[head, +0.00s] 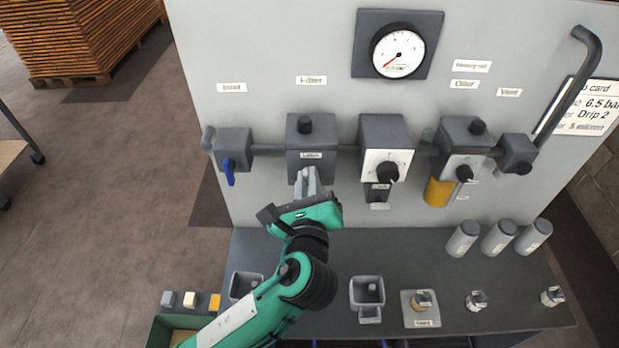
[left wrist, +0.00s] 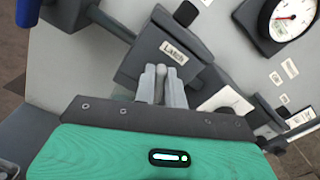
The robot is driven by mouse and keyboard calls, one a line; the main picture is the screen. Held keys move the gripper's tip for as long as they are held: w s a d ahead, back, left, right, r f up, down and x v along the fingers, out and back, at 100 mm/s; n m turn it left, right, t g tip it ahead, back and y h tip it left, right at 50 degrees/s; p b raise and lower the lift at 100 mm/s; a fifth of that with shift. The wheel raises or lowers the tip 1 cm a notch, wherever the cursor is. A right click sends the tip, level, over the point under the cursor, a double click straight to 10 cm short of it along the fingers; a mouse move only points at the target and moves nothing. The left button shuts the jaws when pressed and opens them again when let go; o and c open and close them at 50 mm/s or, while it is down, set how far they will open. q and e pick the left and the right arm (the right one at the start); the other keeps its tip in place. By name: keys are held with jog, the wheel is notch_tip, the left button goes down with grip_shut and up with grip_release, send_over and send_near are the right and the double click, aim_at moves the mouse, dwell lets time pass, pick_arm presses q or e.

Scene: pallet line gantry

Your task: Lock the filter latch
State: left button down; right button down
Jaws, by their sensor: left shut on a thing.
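The filter unit (head: 303,135) is a dark grey block with a black knob on top, below the "Filter" label on the upright panel. A label reading "Latch" (head: 311,155) is on its front face; it also shows in the left wrist view (left wrist: 174,53). My left gripper (head: 308,177) is right at the lower front of the block. In the left wrist view its fingers (left wrist: 161,80) are shut on a small light grey latch lever (left wrist: 160,72) just below the label. The fingers hide much of the latch, so I cannot tell its exact position. My right gripper is not in view.
A blue-handled valve (head: 229,170) is left of the filter, and a white-faced regulator (head: 386,165) is close on its right. A pressure gauge (head: 398,52) is above. The dark bench (head: 400,255) below carries grey cups, small fittings and several cylinders (head: 498,238).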

pick_arm(q)
jog(key=n, duration=0.5)
jog(key=shift+a+f+n+b, duration=0.25)
jog(key=shift+f+n+b, duration=0.05)
jog(key=shift+n+b, duration=0.1)
jog(key=shift+a+f+n+b, duration=0.15)
jog(key=shift+n+b, duration=0.35)
jog(key=shift+n, duration=1.25)
jog(key=shift+d+f+n+b, duration=0.15)
jog(key=shift+n+b, duration=0.3)
jog(key=shift+n, duration=1.3)
jog(key=shift+a, duration=0.1)
jog(key=c, duration=1.5)
grip_release()
jog(key=shift+o, duration=0.2)
